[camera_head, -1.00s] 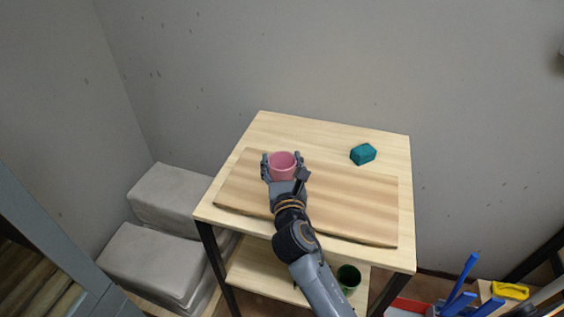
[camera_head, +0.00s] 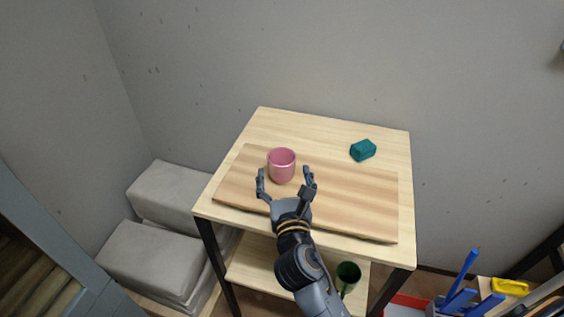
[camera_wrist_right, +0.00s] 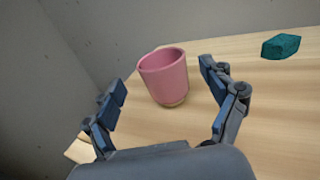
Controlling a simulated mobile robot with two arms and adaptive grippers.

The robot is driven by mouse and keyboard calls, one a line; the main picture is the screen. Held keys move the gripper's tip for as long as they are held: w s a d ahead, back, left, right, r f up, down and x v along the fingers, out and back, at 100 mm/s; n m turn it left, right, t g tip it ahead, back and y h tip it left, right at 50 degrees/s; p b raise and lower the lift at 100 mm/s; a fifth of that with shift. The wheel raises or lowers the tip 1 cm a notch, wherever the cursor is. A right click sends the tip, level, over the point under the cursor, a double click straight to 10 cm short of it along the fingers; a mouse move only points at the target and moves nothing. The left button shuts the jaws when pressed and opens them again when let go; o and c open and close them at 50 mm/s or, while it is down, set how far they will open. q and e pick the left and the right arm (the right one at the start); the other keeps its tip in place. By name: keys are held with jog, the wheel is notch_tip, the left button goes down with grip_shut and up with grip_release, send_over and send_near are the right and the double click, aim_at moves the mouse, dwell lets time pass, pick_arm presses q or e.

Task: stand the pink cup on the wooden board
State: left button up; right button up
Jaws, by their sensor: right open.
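The pink cup (camera_head: 282,167) stands upright on the left part of the wooden board (camera_head: 345,205), which lies on a small light-wood table. My right gripper (camera_head: 285,178) is open and empty, just in front of the cup and apart from it. In the right wrist view the cup (camera_wrist_right: 165,77) stands beyond and between the spread fingers (camera_wrist_right: 162,95), with a gap on both sides. My left gripper is not in view.
A teal block (camera_head: 362,150) lies on the table (camera_head: 300,127) behind the board. A dark green cup (camera_head: 348,273) stands on the lower shelf (camera_head: 255,268). Grey blocks (camera_head: 150,255) are stacked at the left. Blue-handled items (camera_head: 460,300) and a yellow object (camera_head: 510,287) are at the lower right.

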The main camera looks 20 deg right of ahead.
jog(key=s+a, duration=0.1)
jog(key=s, duration=0.5)
jog(key=shift+b, duration=0.4)
jog(key=shift+a, duration=0.1)
